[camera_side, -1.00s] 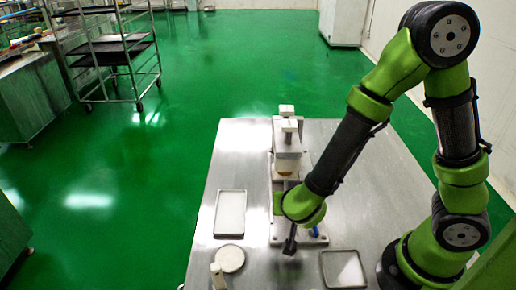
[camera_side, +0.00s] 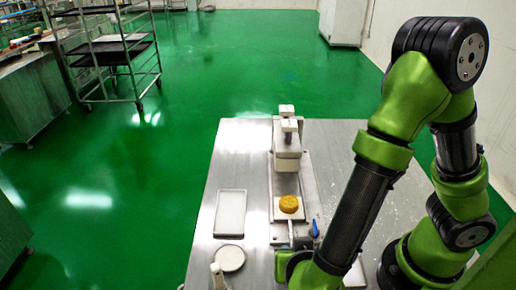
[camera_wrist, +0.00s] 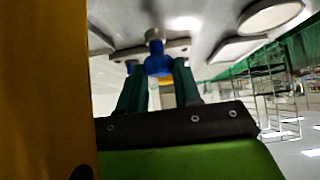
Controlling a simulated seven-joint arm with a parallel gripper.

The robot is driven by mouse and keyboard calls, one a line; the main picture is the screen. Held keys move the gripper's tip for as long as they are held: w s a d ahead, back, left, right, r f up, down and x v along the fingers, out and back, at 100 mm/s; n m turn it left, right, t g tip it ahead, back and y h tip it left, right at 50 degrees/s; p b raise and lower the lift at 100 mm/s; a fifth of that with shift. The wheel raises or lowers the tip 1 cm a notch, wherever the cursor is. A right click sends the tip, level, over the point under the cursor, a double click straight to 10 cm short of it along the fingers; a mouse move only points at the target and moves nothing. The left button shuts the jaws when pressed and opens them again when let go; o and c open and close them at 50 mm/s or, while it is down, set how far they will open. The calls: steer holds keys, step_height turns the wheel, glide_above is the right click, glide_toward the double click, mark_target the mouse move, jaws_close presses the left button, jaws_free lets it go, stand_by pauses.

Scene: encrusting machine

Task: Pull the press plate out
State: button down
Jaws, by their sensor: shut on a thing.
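The press plate (camera_side: 279,216) is a pale square slab with a round golden cake (camera_side: 289,204) on it. It lies on the machine's base, in front of the white press head (camera_side: 288,157), clear of it. A thin rod-like handle (camera_side: 291,232) runs from the plate's front edge towards my gripper (camera_side: 291,248). My gripper is shut on the handle, though my arm hides much of the grip in the side view. In the wrist view, the dark green fingers of my gripper (camera_wrist: 158,84) flank a blue part whose identity is unclear.
A blue lever (camera_side: 315,228) stands just right of the plate's front. A white tray (camera_side: 230,213) and a round white dish (camera_side: 230,258) lie to the left on the steel table (camera_side: 237,150). Another tray (camera_side: 354,272) at the right is partly hidden by my arm.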

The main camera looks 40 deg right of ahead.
steer(key=shift+s+a, duration=0.15)
steer(key=shift+s, duration=0.1)
steer(key=c, duration=0.8)
jaws_free()
steer(key=shift+w, duration=0.1)
steer(key=v, duration=1.7)
